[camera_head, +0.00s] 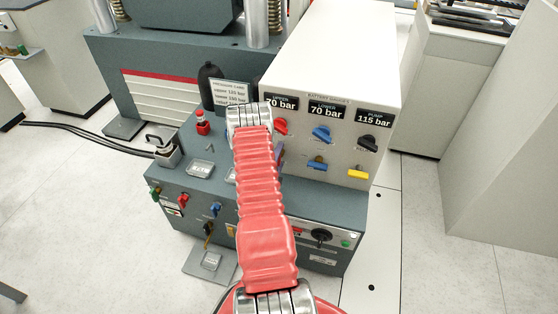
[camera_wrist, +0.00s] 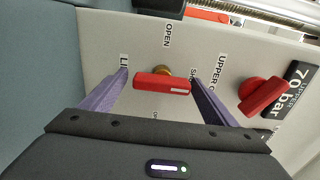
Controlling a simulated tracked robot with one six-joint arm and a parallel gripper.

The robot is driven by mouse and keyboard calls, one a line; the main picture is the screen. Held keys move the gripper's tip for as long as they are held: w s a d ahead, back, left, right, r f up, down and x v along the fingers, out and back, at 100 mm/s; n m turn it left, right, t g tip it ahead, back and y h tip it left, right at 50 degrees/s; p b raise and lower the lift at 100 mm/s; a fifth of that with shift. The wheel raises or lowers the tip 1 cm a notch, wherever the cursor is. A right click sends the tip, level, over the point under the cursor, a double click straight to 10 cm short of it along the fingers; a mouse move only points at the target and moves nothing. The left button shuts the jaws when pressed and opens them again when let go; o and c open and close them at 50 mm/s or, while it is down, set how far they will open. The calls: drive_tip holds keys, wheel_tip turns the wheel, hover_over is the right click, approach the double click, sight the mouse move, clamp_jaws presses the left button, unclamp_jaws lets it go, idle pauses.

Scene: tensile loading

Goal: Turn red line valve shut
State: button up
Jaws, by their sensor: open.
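The red line valve handle (camera_wrist: 162,84) is a short red bar on a brass stem, fixed to a pale panel. In the wrist view it lies crosswise between the two purple fingers of my gripper (camera_wrist: 160,77), which is open. The fingers stand one at each end of the bar; I cannot tell whether either touches it. An OPEN label (camera_wrist: 167,35) is above the bar, and a partly hidden label starting with S is at its right end. In the head view my arm hides this valve and nearly all of the gripper.
Another red knob (camera_wrist: 262,95) sits to the right, beside a 70 bar display (camera_wrist: 290,88); it also shows in the head view (camera_head: 281,127). Blue (camera_head: 321,133), black (camera_head: 367,142) and yellow (camera_head: 358,173) handles are on the white panel. A dark block (camera_wrist: 160,6) is at the wrist view's top edge.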

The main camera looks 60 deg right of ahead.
drive_tip(key=shift+a, duration=0.1)
drive_tip(key=s+a, duration=0.2)
drive_tip(key=a, duration=1.1)
drive_tip(key=shift+a, duration=0.25)
